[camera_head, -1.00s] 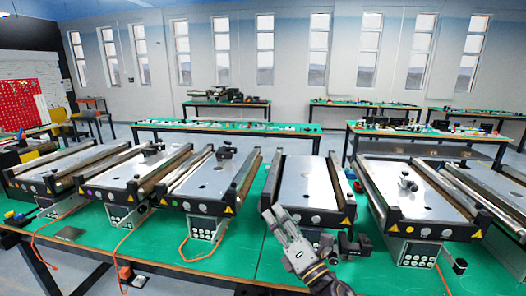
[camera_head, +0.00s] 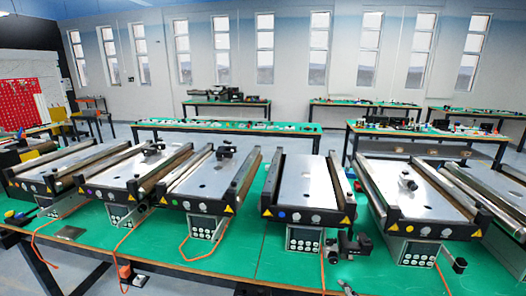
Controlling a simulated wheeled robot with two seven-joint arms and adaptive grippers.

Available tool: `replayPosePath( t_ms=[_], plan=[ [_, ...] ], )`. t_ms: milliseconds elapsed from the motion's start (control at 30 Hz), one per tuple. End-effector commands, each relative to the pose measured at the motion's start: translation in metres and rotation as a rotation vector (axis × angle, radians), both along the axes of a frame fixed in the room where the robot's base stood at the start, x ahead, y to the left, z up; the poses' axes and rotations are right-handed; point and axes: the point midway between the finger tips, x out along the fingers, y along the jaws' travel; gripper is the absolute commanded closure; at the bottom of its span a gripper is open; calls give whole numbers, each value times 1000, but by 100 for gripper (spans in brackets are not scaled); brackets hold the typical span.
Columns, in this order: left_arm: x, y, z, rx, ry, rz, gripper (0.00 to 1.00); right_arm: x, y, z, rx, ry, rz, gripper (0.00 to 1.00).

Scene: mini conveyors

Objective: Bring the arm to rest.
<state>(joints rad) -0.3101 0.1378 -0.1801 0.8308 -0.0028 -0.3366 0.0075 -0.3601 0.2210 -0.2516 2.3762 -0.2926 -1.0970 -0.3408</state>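Only a small grey sliver, apparently the tip of my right gripper (camera_head: 347,288), shows at the bottom edge, right of centre. It is in front of the green table, apart from the conveyors, and the rest of it is out of the picture. Whether it is open or shut cannot be seen. My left gripper is not in view.
Several mini conveyors stand in a row on the green table (camera_head: 160,240), including one at the centre (camera_head: 305,185) and one at the right (camera_head: 420,192). The table's front strip is mostly clear, with orange cables.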

Motion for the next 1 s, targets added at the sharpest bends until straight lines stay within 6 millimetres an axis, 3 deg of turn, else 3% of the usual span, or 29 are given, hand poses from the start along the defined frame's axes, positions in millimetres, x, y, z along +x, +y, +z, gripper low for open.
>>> replayPosePath(
  t_ms=[200, 500, 833, 1000],
  plan=[
    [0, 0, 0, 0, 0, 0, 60, -61, -11, -48, 203, 253, -174, 49],
    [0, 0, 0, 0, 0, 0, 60, -117, -13, -76, 344, 461, -322, 49],
    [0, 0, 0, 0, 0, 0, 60, -159, -12, -90, 427, 608, -427, 49],
    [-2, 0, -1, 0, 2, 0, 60, -156, -12, -106, 427, 617, -432, 49]
  ],
)
